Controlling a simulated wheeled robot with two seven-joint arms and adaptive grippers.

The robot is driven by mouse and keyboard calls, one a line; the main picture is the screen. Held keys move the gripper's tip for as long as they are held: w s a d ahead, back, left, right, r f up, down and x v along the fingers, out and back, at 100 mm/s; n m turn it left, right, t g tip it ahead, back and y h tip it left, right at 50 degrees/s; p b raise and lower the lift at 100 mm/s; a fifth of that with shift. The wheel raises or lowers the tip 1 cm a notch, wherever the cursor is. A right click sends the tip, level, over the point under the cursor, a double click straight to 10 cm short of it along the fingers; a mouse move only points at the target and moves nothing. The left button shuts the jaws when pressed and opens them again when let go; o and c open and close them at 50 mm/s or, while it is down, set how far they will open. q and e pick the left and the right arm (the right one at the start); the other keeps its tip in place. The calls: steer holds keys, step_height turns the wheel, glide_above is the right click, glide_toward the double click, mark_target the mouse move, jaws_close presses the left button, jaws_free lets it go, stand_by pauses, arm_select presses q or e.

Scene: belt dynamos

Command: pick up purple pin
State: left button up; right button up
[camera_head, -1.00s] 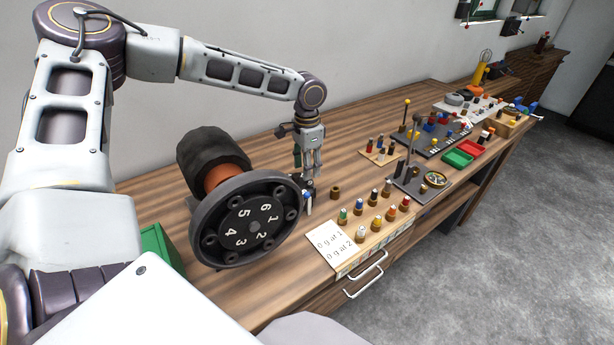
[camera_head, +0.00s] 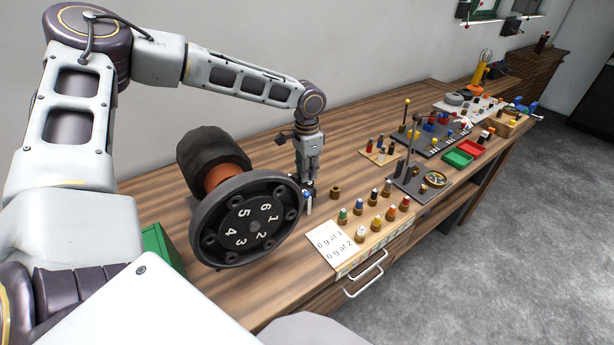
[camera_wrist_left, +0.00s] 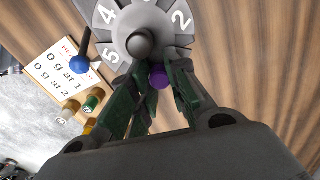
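In the left wrist view a purple round head, the purple pin (camera_wrist_left: 158,78), shows between the fingertips of my left gripper (camera_wrist_left: 158,82). The green-padded fingers converge on it and appear to touch it from both sides. The rest of the pin is hidden. In the head view my left gripper (camera_head: 307,183) points down at the right edge of the numbered wheel (camera_head: 250,222), low over the bench. The purple pin cannot be made out there. My right gripper is in neither current view.
A blue-headed pin (camera_wrist_left: 80,64) stands near the wheel in the wrist view. A small brown cup (camera_head: 335,192) stands close to the gripper. Bare bench (camera_head: 350,130) lies behind.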

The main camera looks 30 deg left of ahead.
arm_select(q)
jaws_close()
arm_select(e)
steer(key=shift+d, duration=0.15)
arm_select(q)
steer(key=shift+r, duration=0.1)
steer(key=shift+w+r, duration=0.1)
steer(key=shift+r, duration=0.65)
step_height(320, 180, up, 16)
steer(key=shift+r+p, duration=0.2)
steer(key=shift+p, duration=0.15)
arm_select(e)
steer(key=shift+s+a+r, duration=0.1)
steer(key=shift+a+r, duration=0.1)
steer(key=shift+a, duration=0.25)
steer(key=shift+s+a+r, duration=0.1)
steer(key=shift+a+r, duration=0.05)
steer(key=shift+a, duration=0.25)
arm_select(q)
steer(key=shift+r, duration=0.1)
arm_select(e)
steer(key=shift+r, duration=0.1)
